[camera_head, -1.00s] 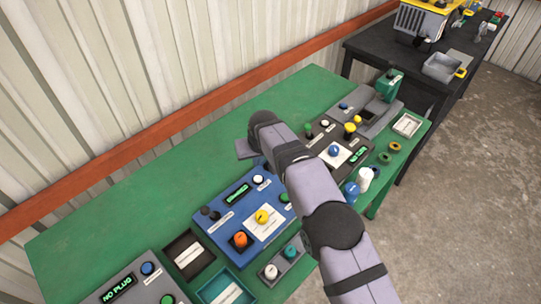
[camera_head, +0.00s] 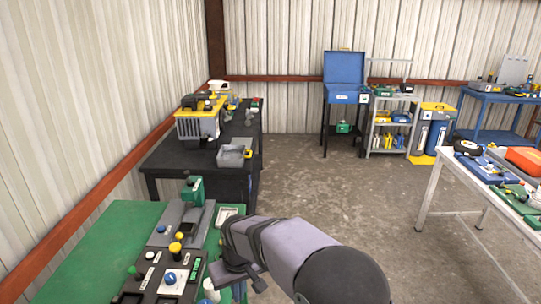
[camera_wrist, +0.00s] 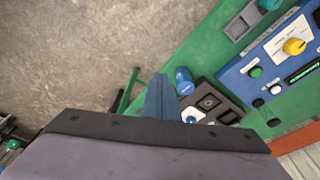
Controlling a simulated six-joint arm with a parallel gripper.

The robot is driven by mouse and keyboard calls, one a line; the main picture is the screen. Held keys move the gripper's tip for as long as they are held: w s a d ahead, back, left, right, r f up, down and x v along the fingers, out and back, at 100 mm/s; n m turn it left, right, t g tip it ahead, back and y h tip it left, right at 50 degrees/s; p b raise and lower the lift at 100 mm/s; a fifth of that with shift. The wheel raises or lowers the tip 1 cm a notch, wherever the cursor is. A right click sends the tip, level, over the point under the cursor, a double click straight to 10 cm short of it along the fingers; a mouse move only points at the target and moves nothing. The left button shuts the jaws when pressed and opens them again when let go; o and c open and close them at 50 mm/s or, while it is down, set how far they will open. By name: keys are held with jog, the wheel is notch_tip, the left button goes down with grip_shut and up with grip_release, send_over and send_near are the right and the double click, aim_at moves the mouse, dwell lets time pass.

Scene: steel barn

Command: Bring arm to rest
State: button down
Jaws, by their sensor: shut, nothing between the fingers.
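My arm reaches in from the bottom right of the head view. My gripper (camera_head: 240,279) hangs at its end, beside the right edge of the green table (camera_head: 98,243). In the wrist view my gripper (camera_wrist: 160,97) shows as narrow blue-grey fingers, shut and empty. They point over the table edge and concrete floor, near a blue knob-like piece (camera_wrist: 184,80). A blue control panel (camera_wrist: 276,62) with a yellow knob lies on the green table at the right of that view.
A dark panel (camera_head: 140,284) with knobs lies on the green table. A black table (camera_head: 180,155) with a yellow-grey machine (camera_head: 199,121) stands behind. A white table (camera_head: 450,180) with devices is at right. Concrete floor (camera_head: 330,190) between them is clear.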

jog(key=s+d+m, duration=0.2)
jog(key=s+d, duration=0.2)
jog(key=d, duration=0.4)
jog(key=s+d+m, duration=0.1)
jog(key=s+d, duration=0.2)
jog(key=d, duration=0.4)
jog(key=s+d+f+m+g+h, duration=0.1)
jog(key=s+d+f+m+g, duration=0.1)
jog(key=s+d, duration=0.7)
jog(key=s, duration=0.4)
jog(key=shift+s+d+m, duration=0.25)
jog(key=shift+m, duration=0.15)
